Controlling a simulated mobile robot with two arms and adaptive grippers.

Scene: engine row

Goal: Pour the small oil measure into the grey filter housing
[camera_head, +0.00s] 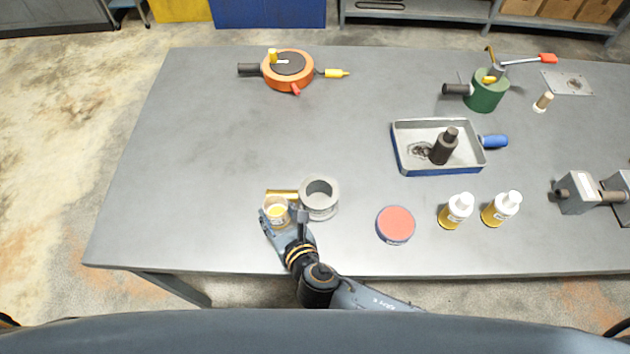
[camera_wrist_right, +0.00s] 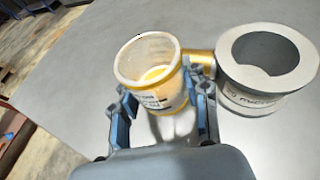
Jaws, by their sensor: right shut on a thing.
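The small oil measure (camera_head: 277,212) is a clear cup with a yellow-orange band and amber oil inside. My right gripper (camera_head: 278,218) is shut around it near the table's front edge. In the right wrist view the measure (camera_wrist_right: 152,75) is upright or nearly so between the fingers (camera_wrist_right: 160,112). The grey filter housing (camera_head: 319,197) stands just right of the measure, its round top open. It also shows in the right wrist view (camera_wrist_right: 262,100), with a label on its side. A brass fitting (camera_head: 283,194) points left from the housing, behind the measure. My left gripper is not in view.
Right of the housing are a red-topped round tin (camera_head: 395,225) and two white-capped bottles (camera_head: 456,211) (camera_head: 500,209). A tray (camera_head: 402,165) with a dark part stands behind them. An orange round device (camera_head: 288,70) is at the back. The table's left side is clear.

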